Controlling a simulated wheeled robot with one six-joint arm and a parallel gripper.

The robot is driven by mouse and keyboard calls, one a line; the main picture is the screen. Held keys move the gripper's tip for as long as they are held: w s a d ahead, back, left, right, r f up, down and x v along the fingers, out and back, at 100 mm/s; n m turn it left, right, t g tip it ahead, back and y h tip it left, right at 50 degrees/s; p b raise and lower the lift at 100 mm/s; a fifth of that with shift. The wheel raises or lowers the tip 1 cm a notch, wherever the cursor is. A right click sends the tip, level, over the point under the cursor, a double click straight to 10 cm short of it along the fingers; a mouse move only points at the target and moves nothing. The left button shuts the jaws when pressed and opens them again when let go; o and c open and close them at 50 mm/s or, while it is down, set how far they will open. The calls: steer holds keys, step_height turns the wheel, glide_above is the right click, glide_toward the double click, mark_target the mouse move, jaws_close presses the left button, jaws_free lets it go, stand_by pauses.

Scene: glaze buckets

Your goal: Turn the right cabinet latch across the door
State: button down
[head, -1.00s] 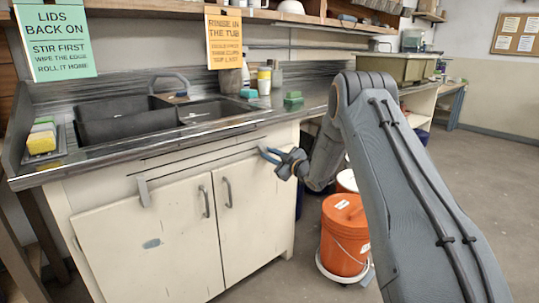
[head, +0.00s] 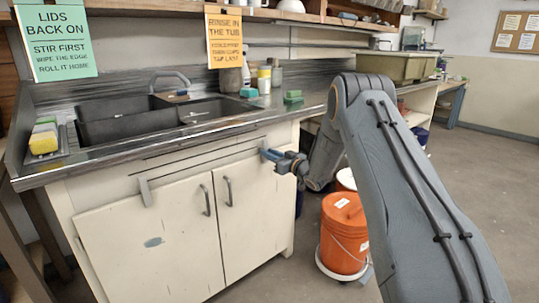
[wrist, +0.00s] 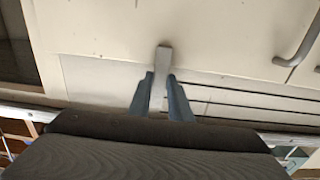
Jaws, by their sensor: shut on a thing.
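The right cabinet latch (wrist: 163,62) is a pale grey bar. In the wrist view it stands between the two blue-grey fingers of my gripper (wrist: 159,97), which are shut on it. Its free end reaches past the fingertips and appears to lie over the door's edge. In the head view my gripper (head: 270,156) is at the upper right of the cabinet front and hides most of this latch. The right door (head: 252,222) is closed and has a curved handle (head: 228,192).
The left latch (head: 146,191) points down over the left door (head: 150,245). The sink counter (head: 160,150) overhangs just above my gripper. Open floor lies further right.

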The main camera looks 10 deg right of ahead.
steer(key=shift+f, duration=0.1)
steer(key=c, duration=1.6)
jaws_free()
steer(key=shift+s, duration=0.1)
steer(key=v, duration=0.7)
steer(key=shift+s+d, duration=0.15)
steer(key=shift+s, duration=0.15)
